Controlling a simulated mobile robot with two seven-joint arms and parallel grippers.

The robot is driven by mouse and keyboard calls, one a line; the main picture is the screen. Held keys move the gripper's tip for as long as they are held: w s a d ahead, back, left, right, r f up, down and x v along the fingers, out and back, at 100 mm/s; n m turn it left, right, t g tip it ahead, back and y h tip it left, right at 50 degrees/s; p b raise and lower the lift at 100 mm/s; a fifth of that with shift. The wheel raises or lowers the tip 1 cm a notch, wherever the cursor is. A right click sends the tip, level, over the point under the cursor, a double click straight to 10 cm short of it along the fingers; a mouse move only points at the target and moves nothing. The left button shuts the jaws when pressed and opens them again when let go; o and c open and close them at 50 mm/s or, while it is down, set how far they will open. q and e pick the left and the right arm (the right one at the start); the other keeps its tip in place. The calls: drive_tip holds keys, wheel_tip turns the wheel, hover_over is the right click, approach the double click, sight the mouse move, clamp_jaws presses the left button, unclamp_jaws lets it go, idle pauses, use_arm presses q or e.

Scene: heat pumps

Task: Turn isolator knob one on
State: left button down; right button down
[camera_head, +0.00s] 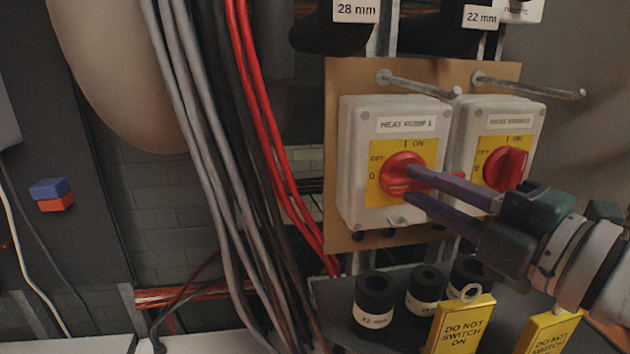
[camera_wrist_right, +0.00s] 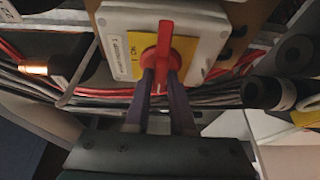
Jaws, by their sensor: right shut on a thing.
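Isolator knob one is a red rotary knob (camera_head: 401,174) on a yellow plate in the left white isolator box (camera_head: 352,165), labelled as heat pump 1. It also shows in the right wrist view (camera_wrist_right: 164,48), its grip running between my fingers. My right gripper (camera_head: 413,182) reaches in from the right, with its purple fingers closed on the knob's grip. The fingers hide part of the knob in the head view, so I cannot tell its exact angle there. A second red knob (camera_head: 505,168) sits on the right box (camera_head: 531,125), behind my right gripper's fingers. My left gripper is not in view.
Two metal pegs (camera_head: 420,86) stick out above the boxes. Yellow "do not switch on" tags (camera_head: 461,326) and black pipe insulation pieces (camera_head: 374,299) are below. Grey and red cables (camera_head: 262,120) hang to the left.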

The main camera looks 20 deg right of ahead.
drive_tip(key=shift+f+m+t+b, duration=0.25)
drive_tip(key=shift+m+t+b, duration=0.05)
drive_tip(key=shift+m+b, duration=0.5)
drive_tip(key=shift+f+m+t+b, duration=0.15)
drive_tip(key=shift+m+t+b, duration=0.35)
drive_tip(key=shift+m+b, duration=0.55)
drive_tip(key=m+h+b, duration=0.1)
drive_tip(key=m, duration=0.1)
drive_tip(key=m+t+b, duration=0.1)
drive_tip(key=m, duration=0.2)
drive_tip(key=shift+a+f+m+t+h, duration=0.1)
drive_tip(key=shift+m+t+h, duration=0.2)
drive_tip(key=shift+m+h, duration=0.1)
drive_tip(key=m+h, duration=0.1)
drive_tip(key=m, duration=0.2)
drive_tip(key=m+t+h+b, duration=0.1)
drive_tip(key=m, duration=0.2)
drive_tip(key=shift+w+a+h, duration=0.1)
drive_tip(key=shift+a+h, duration=0.05)
drive_tip(key=shift+h, duration=0.15)
drive_tip(key=m+h, duration=0.1)
drive_tip(key=m, duration=0.2)
drive_tip(key=m+h+b, duration=0.1)
drive_tip(key=m+h, duration=0.1)
drive_tip(key=m, duration=0.1)
drive_tip(key=shift+a+m, duration=0.15)
drive_tip(key=shift+m, duration=0.2)
drive_tip(key=shift+m+h, duration=0.3)
drive_tip(key=shift+h, duration=0.1)
